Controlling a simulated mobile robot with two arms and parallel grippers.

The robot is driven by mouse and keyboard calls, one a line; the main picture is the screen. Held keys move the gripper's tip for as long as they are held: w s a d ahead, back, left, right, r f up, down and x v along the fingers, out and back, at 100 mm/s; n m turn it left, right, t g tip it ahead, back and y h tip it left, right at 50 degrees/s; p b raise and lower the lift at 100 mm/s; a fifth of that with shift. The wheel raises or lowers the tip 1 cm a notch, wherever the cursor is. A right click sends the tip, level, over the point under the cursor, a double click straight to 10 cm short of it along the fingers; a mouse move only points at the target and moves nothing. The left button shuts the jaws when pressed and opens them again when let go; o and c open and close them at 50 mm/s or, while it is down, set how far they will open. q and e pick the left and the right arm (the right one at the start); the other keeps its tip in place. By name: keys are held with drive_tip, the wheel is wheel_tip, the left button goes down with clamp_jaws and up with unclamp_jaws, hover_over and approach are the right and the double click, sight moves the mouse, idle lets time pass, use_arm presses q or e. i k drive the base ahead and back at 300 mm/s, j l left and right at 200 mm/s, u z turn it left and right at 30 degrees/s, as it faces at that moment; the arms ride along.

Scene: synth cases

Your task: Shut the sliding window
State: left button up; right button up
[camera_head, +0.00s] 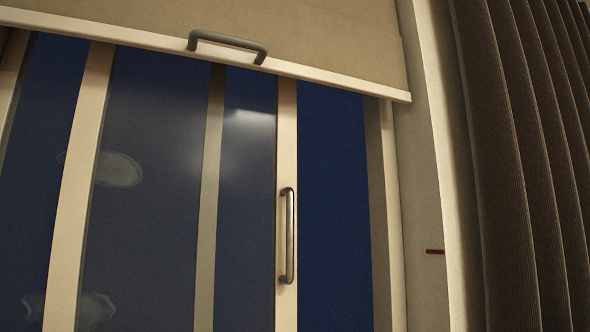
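The sliding window (287,155) fills the left and middle of the head view. Its sash has a pale stile with an upright grey metal bar handle (290,236) on it. Between this stile and the right side of the window frame (384,220) is a tall gap of plain dark blue (335,190), so the window stands partly open. Glass with a pale reflection and smudges shows left of the stile. The window's top is hidden behind a lowered blind, and its bottom is outside the picture. Neither of my grippers is in view.
A beige blind (330,40) with a pale bottom rail covers the top and carries a grey bar handle (228,46). A brown pleated curtain (520,170) hangs at the right. A small red mark (435,252) is on the pale surround. Nothing visible stands before the stile handle.

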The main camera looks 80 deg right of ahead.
sight(177, 211)
drive_tip(key=l+z, duration=0.2)
drive_tip(key=z, duration=1.55)
drive_tip(key=i+j, duration=0.05)
drive_tip(key=j, duration=0.05)
